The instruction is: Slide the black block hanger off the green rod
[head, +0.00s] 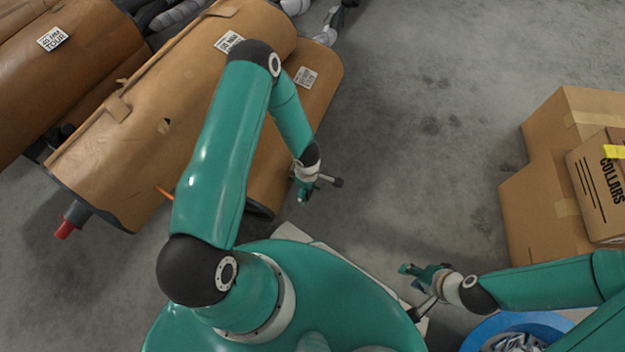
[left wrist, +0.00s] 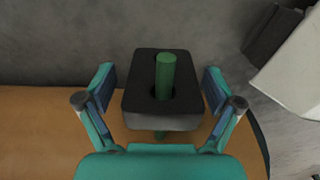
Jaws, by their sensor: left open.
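In the left wrist view the black block hanger (left wrist: 138,104) is a dark rounded block with a hole. The green rod (left wrist: 166,75) passes through the hole, and a short piece shows below the block. My left gripper (left wrist: 158,80) is open, with one finger on each side of the block and a small gap at each. In the head view my left gripper (head: 303,188) is small beside the brown mufflers; the block and rod cannot be made out there. My right gripper (head: 408,277) looks open and empty above the floor, away from the hanger.
Large brown wrapped mufflers (head: 130,150) lie at the upper left, one with a red-capped pipe (head: 66,229). Cardboard boxes (head: 535,205) stand at the right. A blue bin (head: 478,336) is at the lower right. The grey floor between is clear.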

